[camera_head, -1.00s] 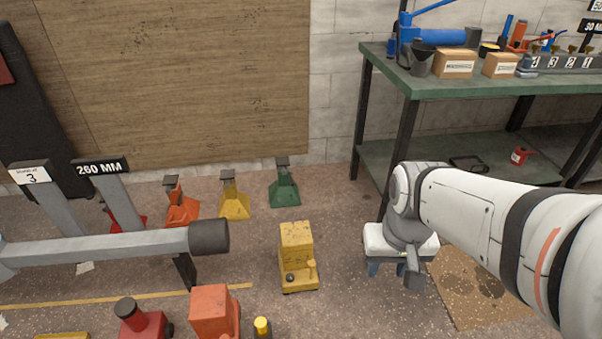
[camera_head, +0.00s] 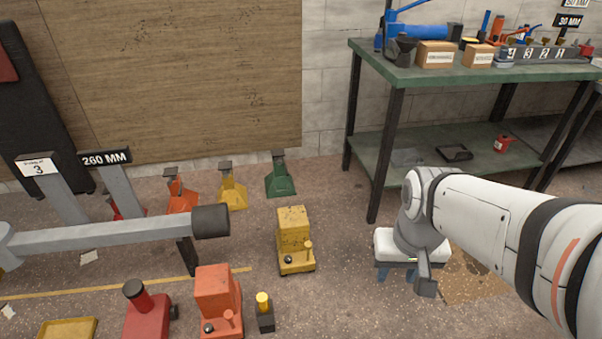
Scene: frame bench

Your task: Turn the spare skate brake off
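A yellow wheeled-looking block (camera_head: 293,238) stands on the floor in the middle, with a black knob and a small yellow lever on its front. A similar orange block (camera_head: 216,290) with a black knob and an orange lever stands nearer, at lower left. Either could be the skate; no label tells which is the spare, and the lever settings are too small to read. My gripper (camera_head: 397,275) hangs to the right of the yellow block, clear of it. Its two blue fingertips point down, apart, with nothing seen between them.
A red unit (camera_head: 147,312) and a small black post with yellow top (camera_head: 264,311) flank the orange block. A grey beam (camera_head: 110,234) reaches in from the left. Several coloured stands line the wall, including a green one (camera_head: 280,180). A green bench (camera_head: 440,76) stands behind my arm.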

